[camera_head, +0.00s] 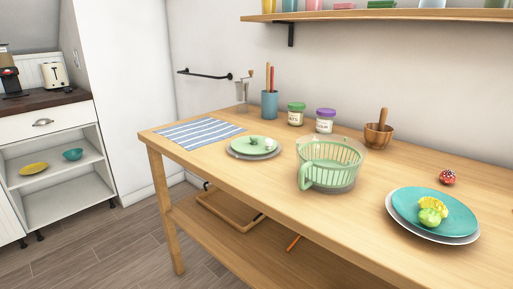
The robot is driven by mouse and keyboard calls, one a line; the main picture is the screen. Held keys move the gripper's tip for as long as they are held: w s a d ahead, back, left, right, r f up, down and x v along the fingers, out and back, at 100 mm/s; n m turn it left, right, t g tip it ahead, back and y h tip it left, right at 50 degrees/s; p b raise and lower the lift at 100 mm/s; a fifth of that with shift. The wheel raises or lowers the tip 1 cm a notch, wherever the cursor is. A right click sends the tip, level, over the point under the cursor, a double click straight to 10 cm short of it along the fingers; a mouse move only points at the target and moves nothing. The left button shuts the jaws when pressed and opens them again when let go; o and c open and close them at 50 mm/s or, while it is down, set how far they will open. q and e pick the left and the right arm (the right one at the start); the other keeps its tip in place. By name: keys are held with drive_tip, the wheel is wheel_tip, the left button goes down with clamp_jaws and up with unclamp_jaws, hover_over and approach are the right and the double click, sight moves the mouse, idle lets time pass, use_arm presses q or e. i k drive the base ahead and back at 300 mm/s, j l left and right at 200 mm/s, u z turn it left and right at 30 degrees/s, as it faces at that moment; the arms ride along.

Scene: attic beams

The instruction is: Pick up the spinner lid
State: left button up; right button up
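A pale green round disc (253,145), which looks like the spinner lid, lies flat on the wooden table, left of the spinner. It has a small dark part and a pale knob on top. A grey rim shows under its edge; I cannot tell if that is a plate. The salad spinner (331,163) is a clear bowl with a green slotted basket and a green handle on its left side. It stands uncovered on the table. Neither of my grippers is in view.
A striped cloth (200,133) lies left of the disc. Behind stand a blue utensil cup (269,105), a grinder (242,96), two jars (325,121) and a wooden mortar (378,136). A teal plate (435,213) with fruit is at right. A shelf (390,16) hangs above.

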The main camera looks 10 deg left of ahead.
sight(254, 139)
drive_tip(key=i+j+u, duration=0.15)
drive_tip(key=u, duration=0.3)
drive_tip(key=i+j+u, duration=0.2)
drive_tip(key=u, duration=0.2)
drive_tip(key=i+j+u, duration=0.2)
drive_tip(key=u, duration=0.25)
